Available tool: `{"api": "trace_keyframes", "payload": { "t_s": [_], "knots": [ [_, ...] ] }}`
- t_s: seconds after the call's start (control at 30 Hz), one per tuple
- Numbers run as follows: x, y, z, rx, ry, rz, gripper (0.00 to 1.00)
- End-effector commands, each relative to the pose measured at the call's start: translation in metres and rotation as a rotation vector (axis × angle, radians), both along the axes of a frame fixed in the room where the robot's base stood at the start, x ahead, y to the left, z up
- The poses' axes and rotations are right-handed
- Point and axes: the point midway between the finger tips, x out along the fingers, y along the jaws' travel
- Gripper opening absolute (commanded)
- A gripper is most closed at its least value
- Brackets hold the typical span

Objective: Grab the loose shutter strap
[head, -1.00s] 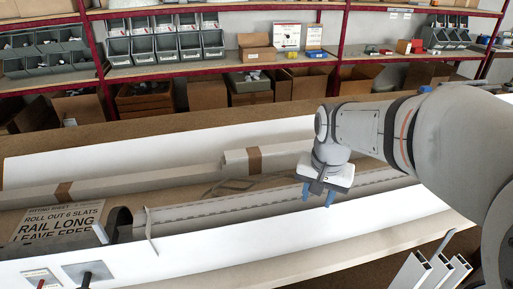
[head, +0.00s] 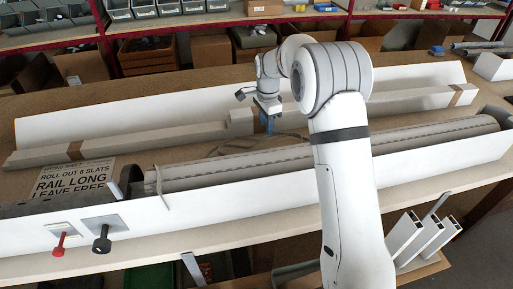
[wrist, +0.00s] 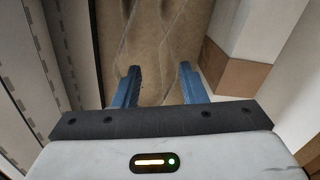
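A flat, dull brown-grey strap (head: 232,145) lies in loose loops on the bench, between the rolled shutter (head: 240,165) and a long pale carton behind it. It blends with the bench colour. My gripper (head: 268,124) is above the bench near the strap's right part, partly behind my own arm. Faint strap edges (wrist: 122,45) run there, beyond the fingertips. The strap's right end is hard to make out.
The slotted shutter slats (wrist: 45,65) run along the left of the wrist view; a pale carton with brown tape (wrist: 225,75) is close at the right. A white housing wall (head: 260,205) stands in front.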

Motion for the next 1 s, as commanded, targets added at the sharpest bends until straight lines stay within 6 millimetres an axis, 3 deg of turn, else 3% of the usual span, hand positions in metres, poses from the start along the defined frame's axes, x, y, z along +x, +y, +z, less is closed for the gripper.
{"api": "trace_keyframes", "payload": {
  "t_s": [0.5, 0.77, 1.0],
  "knots": [
    [0.003, -0.004, -0.062, 0.0, 0.0, 0.003, 0.38],
    [0.003, -0.003, -0.064, 0.0, -0.001, 0.004, 0.37],
    [0.003, -0.003, -0.064, 0.0, -0.001, 0.005, 0.18]
  ]
}}
